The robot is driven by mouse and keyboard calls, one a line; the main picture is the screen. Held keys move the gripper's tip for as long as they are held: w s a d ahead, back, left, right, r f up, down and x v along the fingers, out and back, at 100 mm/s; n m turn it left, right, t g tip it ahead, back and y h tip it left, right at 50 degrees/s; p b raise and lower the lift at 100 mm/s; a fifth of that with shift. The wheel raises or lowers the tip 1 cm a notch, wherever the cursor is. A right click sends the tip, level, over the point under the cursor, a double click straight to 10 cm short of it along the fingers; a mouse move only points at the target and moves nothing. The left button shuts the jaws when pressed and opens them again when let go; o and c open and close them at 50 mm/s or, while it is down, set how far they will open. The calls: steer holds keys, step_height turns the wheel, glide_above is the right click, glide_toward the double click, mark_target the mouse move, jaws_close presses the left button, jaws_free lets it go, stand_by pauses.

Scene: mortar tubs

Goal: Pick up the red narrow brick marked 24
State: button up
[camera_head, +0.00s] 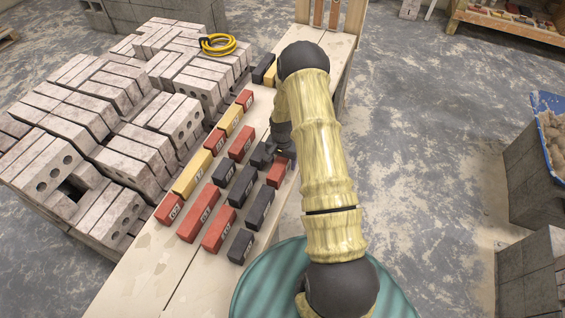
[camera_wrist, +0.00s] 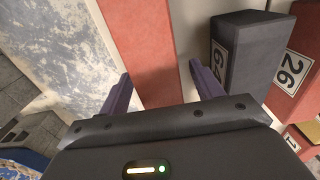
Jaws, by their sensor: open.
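A red narrow brick (camera_head: 277,174) lies at the right edge of the rows on the pale bench, partly hidden by my gripper (camera_head: 284,153). In the wrist view, a red brick (camera_wrist: 140,42) runs between the two fingers of my gripper (camera_wrist: 160,72). The fingers are apart, one on each side of it, with a gap at the right finger; whether the left one touches cannot be told. No number shows on this brick, so I cannot confirm a 24.
A dark brick (camera_wrist: 254,50) and a red brick marked 26 (camera_wrist: 293,70) stand close on the right in the wrist view. Several red, yellow and dark bricks line the bench (camera_head: 130,290). Grey block stacks (camera_head: 100,120) with a yellow hose (camera_head: 217,44) stand left.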

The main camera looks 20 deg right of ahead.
stand_by(0.4)
jaws_close()
steer(key=shift+r, duration=0.1)
step_height(320, 180, up, 10)
stand_by(0.7)
stand_by(0.5)
